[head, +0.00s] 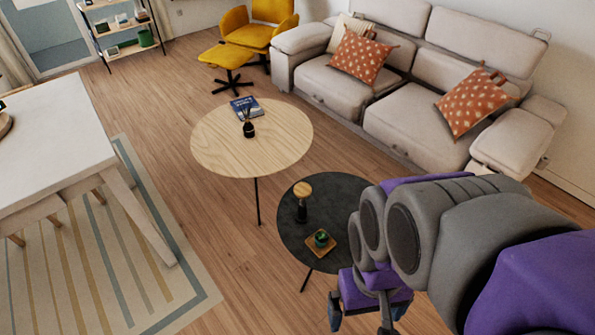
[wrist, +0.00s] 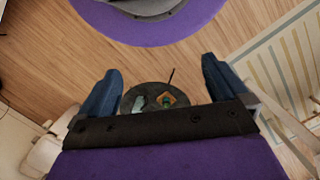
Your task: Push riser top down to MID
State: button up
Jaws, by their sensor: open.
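A small dark post with a round wooden top (head: 303,190) stands upright on the black round side table (head: 345,205). It looks like the riser, but no MID mark is readable. My gripper (head: 362,315) is at the lower right in the head view, in front of the side table and apart from the post. In the wrist view my gripper (wrist: 160,65) is open and empty, with its two blue fingers spread. The side table (wrist: 155,88) shows between the fingers, partly hidden by the gripper's dark bar.
A square wooden tray (head: 321,243) with a small green item shares the side table. A larger wooden round table (head: 215,150) holds a blue book (head: 246,108) and a dark diffuser (head: 248,127). A beige sofa (head: 345,85) is behind. A white table (head: 50,140) stands left.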

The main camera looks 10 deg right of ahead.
aim_at(302, 191)
jog(key=i+l, duration=0.7)
jog(key=i, duration=0.2)
jog(key=l+z, duration=0.05)
